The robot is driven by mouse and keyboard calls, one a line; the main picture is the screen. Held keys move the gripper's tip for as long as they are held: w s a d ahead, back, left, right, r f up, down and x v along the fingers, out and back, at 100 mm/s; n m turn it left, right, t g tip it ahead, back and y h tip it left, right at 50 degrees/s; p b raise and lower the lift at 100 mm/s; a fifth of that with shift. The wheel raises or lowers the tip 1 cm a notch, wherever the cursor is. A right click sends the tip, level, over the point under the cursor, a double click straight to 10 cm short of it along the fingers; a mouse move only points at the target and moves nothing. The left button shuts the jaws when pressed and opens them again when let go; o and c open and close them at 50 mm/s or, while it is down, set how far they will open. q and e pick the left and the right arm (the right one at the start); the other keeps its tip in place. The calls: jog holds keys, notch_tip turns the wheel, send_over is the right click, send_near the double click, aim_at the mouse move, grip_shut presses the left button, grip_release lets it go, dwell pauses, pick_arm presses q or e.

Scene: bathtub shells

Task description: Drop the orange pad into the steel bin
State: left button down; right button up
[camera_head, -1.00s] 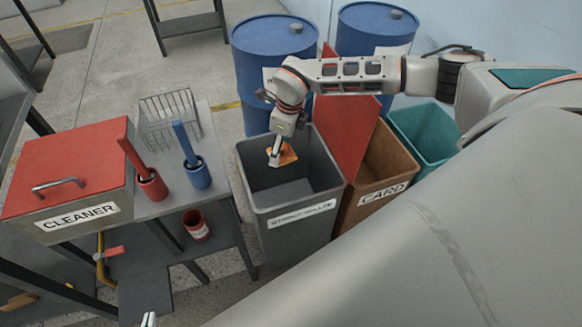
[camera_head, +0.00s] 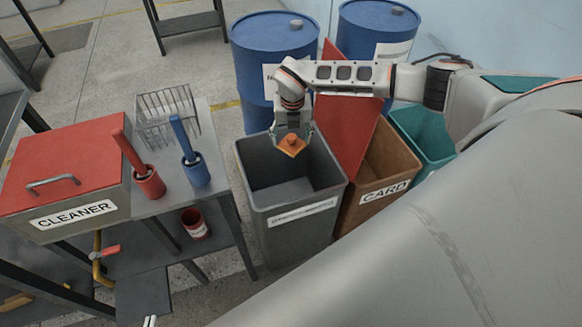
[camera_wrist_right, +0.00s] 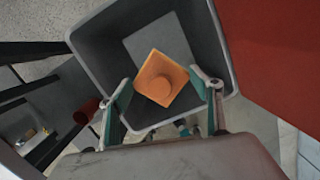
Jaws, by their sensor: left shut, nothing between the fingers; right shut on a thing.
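My right gripper (camera_head: 292,141) points down and is shut on the pad, near the bin's back rim. In the right wrist view the pad (camera_wrist_right: 162,78) shows between the fingers of my right gripper (camera_wrist_right: 166,92), with the inside of the bin (camera_wrist_right: 96,52) below it. Only the tip of my left gripper (camera_head: 150,321) shows at the bottom edge; it is shut and empty, away from the bin.
A brown bin (camera_head: 376,170) labelled CARD with a raised red lid (camera_head: 350,140) stands right of the grey bin, then a teal bin (camera_head: 424,140). Blue drums (camera_head: 272,60) stand behind. On the left, a bench holds a CLEANER box (camera_head: 66,165), brushes in holders and a wire rack (camera_head: 168,115).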

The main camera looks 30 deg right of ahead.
aim_at(292, 146)
notch_tip(292, 146, down, 4)
jog(key=shift+r+b, duration=0.2)
jog(key=shift+b, duration=0.85)
jog(key=shift+f, duration=0.2)
pick_arm(q)
notch_tip(292, 146, down, 3)
jog(key=shift+s+a+r, duration=0.1)
jog(key=shift+a, duration=0.05)
pick_arm(e)
jog(key=o, duration=1.2)
jog(key=shift+c, duration=0.2)
pick_arm(q)
jog(key=shift+a, duration=0.1)
pick_arm(e)
jog(key=shift+r, duration=0.1)
notch_tip(292, 146, up, 12)
jog(key=s, duration=0.1)
jog(key=shift+s+a, duration=0.3)
jog(key=shift+a, duration=0.15)
pick_arm(q)
jog(key=shift+s, duration=0.1)
